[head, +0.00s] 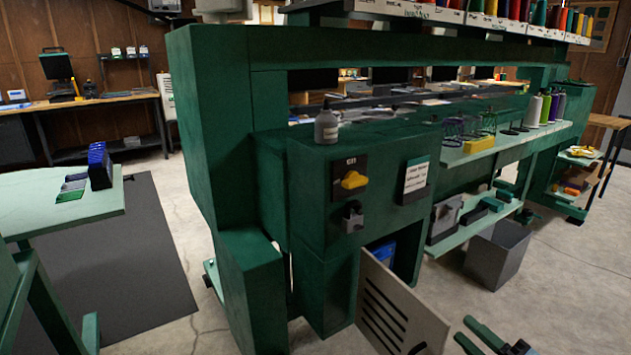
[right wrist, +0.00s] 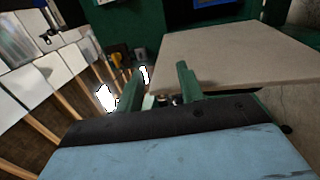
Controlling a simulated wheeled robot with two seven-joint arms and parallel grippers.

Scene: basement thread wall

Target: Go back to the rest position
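My right gripper (head: 463,329) shows at the bottom right of the head view, with two green fingers apart and nothing between them. It is to the right of an open beige slatted door (head: 398,310) on the green machine (head: 345,245). In the right wrist view, the fingers of my right gripper (right wrist: 160,82) are also spread and empty. A flat beige panel (right wrist: 235,52), which looks like the door, lies beyond the right finger; whether they touch is unclear. My left gripper is not in view.
A grey bin (head: 497,256) stands on the floor near the door. Blue items (head: 383,253) sit inside the open compartment. A pale green table (head: 60,208) is at left. Shelves (head: 510,143) jut from the machine at right. Bare floor lies at the lower right.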

